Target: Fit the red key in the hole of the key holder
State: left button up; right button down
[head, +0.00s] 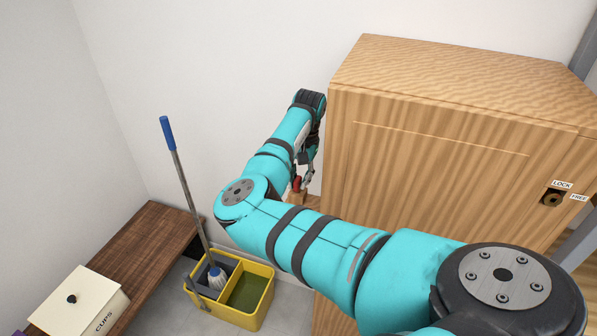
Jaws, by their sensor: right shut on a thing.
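My right gripper (308,178) is small in the head view, low beside the left side of the wooden cabinet, pointing down. It is shut on a small red thing (297,184), which looks like the red key. The fingers and my arm hide part of it, so its shape is unclear. A small piece of light wood (299,198) shows just below the red thing. I cannot tell if it is the key holder, or whether the two touch. No hole is visible there. My left gripper is not in view.
The tall wooden cabinet (430,150) fills the right side. It has a round lock (552,199) with LOCK and FREE labels. A yellow mop bucket (240,310) with a blue-handled mop (180,175) stands below. A cream CUPS box (80,302) sits on a dark bench (150,245) at left.

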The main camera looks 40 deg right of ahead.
jog(key=c, duration=1.2)
grip_release()
jog(key=r, duration=0.4)
jog(key=d+r, duration=0.1)
jog(key=r, duration=0.7)
jog(key=shift+s+d, duration=0.2)
jog(key=shift+s, duration=0.05)
jog(key=shift+f, duration=0.15)
